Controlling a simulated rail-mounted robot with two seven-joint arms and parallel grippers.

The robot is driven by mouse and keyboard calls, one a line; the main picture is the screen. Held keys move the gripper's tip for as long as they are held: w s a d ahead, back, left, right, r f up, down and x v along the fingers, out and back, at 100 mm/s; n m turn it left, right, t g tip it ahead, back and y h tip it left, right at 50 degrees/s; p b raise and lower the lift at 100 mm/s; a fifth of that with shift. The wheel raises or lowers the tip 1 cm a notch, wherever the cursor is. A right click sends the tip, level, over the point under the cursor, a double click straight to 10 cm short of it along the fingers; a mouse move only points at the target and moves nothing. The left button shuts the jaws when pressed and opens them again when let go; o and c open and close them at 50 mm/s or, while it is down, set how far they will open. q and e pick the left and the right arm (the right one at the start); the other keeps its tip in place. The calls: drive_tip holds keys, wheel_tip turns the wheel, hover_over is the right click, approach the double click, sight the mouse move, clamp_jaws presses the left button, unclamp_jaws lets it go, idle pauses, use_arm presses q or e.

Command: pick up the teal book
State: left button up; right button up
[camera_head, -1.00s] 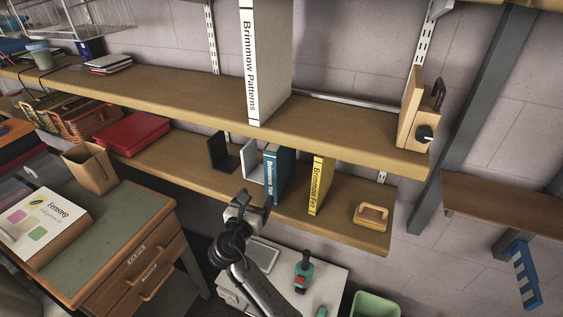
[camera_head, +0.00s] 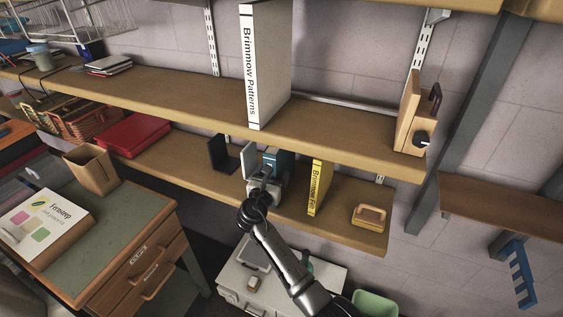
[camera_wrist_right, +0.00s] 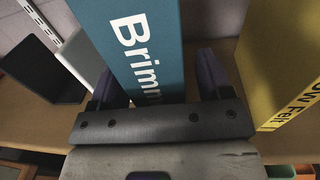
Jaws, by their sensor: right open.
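The teal book (camera_head: 271,158) stands upright on the lower shelf, mostly hidden behind my right gripper in the head view. In the right wrist view the teal book (camera_wrist_right: 135,38) shows its spine with white lettering, between the two fingers. My right gripper (camera_head: 266,177) is open, with one finger on each side of the book; in the wrist view the gripper (camera_wrist_right: 158,85) shows a gap beside the right finger. I cannot tell whether the left finger touches the book. My left gripper is not in view.
A yellow book (camera_head: 320,187) stands to the right, with a wooden-handled block (camera_head: 369,215) beyond it. A white bookend (camera_head: 250,158) and a black bookend (camera_head: 222,154) are at the left. The upper shelf (camera_head: 340,140) overhangs, carrying a large white binder (camera_head: 265,70).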

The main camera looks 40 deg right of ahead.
drive_tip(key=shift+w+d, duration=0.25)
drive_tip(key=shift+d, duration=0.2)
drive_tip(key=shift+c, duration=0.2)
clamp_jaws()
drive_tip(key=shift+r, duration=0.1)
idle(0.4)
